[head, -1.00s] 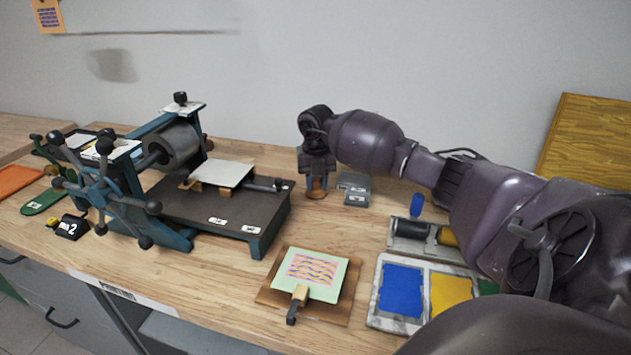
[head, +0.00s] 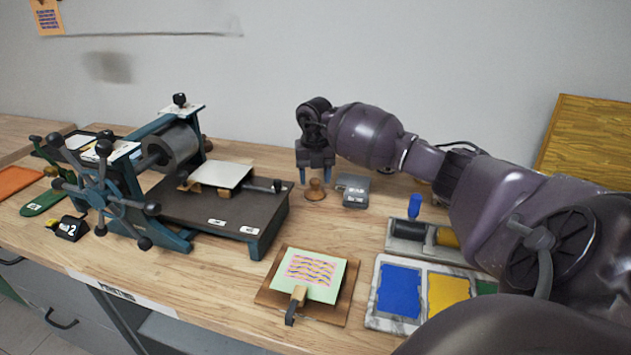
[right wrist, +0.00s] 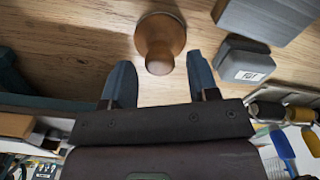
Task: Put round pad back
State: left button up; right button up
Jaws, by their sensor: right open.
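The round pad (head: 315,190) is a small brown wooden disc with a knob on top. It stands upright on the table to the right of the press, beside a grey box. My right gripper (head: 316,177) is open and empty just above and behind the pad, apart from it. In the right wrist view the pad (right wrist: 160,42) shows ahead of the gap between the two blue-grey fingers (right wrist: 160,82). My left gripper is not in view.
The press (head: 220,205) stands to the left. Grey boxes (head: 354,194) stand just right of the pad. A roller tray (head: 405,234), an ink slab (head: 370,318) and a printed sheet on a wooden board (head: 267,296) lie nearer. Bare tabletop lies in front of the pad.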

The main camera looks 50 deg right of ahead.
aim_at(315, 180)
notch_tip(315, 180, up, 10)
jog(key=shift+p, duration=0.45)
dwell(0.3)
